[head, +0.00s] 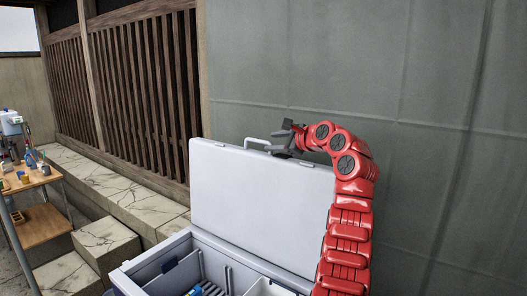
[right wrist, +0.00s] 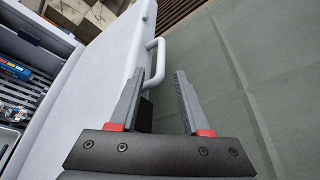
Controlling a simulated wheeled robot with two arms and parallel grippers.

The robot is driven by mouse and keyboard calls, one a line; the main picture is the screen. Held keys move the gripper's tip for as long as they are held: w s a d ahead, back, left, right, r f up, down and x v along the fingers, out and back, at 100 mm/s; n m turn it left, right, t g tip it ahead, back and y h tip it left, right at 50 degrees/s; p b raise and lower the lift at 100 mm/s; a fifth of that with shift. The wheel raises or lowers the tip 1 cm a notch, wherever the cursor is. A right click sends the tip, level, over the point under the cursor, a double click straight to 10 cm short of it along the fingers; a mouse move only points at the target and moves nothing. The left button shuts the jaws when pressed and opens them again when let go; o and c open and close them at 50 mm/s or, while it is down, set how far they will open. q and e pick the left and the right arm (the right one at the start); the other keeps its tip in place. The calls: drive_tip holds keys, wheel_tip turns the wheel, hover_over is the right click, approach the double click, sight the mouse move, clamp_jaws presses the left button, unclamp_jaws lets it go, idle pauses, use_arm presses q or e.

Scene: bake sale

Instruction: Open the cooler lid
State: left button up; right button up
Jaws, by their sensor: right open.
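The cooler (head: 176,246) stands low in the head view with its lid (head: 262,205) raised upright at the back, so the inside shows. The white lid carries a handle (head: 257,143) on its top edge. My right gripper (head: 281,136) is at the lid's top edge, just right of the handle. In the right wrist view the jaws (right wrist: 157,82) are open with nothing held between them. There the handle (right wrist: 156,60) is beside the left finger, and the lid (right wrist: 100,85) lies left of it. I cannot tell whether a finger touches the lid. My left gripper is out of view.
A blue item (right wrist: 15,68) and other contents lie inside the cooler. A green-grey wall (head: 430,120) is close behind the lid and my right arm. Stone steps (head: 106,240) and a wooden table (head: 45,225) with small items are at left.

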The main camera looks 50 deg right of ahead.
drive_tip(key=b+v, duration=0.3)
drive_tip(key=v, duration=0.7)
drive_tip(key=shift+b, duration=0.35)
drive_tip(key=shift+f, duration=0.1)
